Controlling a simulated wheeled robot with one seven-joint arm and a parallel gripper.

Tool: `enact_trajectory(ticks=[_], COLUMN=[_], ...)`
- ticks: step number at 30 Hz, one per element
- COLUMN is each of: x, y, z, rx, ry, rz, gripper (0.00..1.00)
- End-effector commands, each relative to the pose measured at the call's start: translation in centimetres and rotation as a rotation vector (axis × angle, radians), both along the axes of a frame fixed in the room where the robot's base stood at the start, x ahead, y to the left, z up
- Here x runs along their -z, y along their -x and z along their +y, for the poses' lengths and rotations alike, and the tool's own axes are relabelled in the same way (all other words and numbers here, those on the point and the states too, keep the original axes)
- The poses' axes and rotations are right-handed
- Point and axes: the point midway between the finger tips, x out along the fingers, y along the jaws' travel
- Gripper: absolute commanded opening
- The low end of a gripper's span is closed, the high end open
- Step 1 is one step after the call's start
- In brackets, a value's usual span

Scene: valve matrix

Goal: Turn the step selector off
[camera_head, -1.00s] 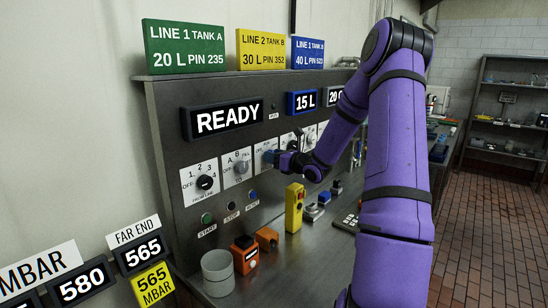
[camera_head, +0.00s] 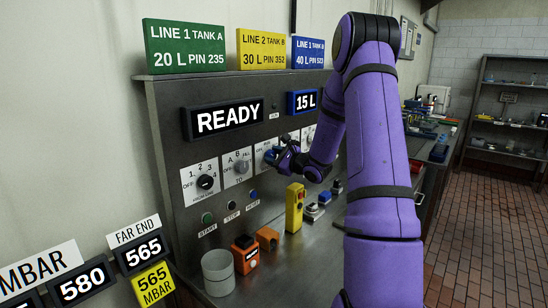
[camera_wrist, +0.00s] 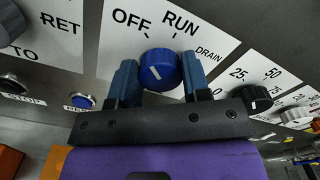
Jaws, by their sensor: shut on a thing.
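The step selector is a round blue knob (camera_wrist: 158,70) with a white mark, on a white plate (camera_wrist: 112,45) lettered OFF, RUN and DRAIN. The mark slants up toward the OFF side in the wrist view; its exact setting is hard to tell. My gripper (camera_wrist: 158,78) has one blue finger on each side of the knob and is shut on it. In the head view my gripper (camera_head: 273,157) is at the panel, covering much of the knob and part of its plate.
Left of the selector are a grey knob (camera_head: 241,167) and a black knob (camera_head: 205,183). START, STOP and RESET buttons (camera_head: 231,206) sit below. A yellow control box (camera_head: 294,207), orange boxes (camera_head: 245,254) and a grey cup (camera_head: 218,272) stand on the bench. The display (camera_head: 227,117) reads READY.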

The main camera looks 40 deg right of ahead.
Motion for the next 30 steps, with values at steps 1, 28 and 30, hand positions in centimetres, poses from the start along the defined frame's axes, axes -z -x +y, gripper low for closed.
enact_trajectory(ticks=[1,28,30], x=[0.00,0.03,0.03], y=[0.00,0.02,0.06], z=[0.04,-0.01,-0.02], rx=[0.000,0.000,0.000], ry=[0.013,0.046,0.046], rz=[-0.002,-0.006,-0.006], gripper=[0.20,0.69,0.69])
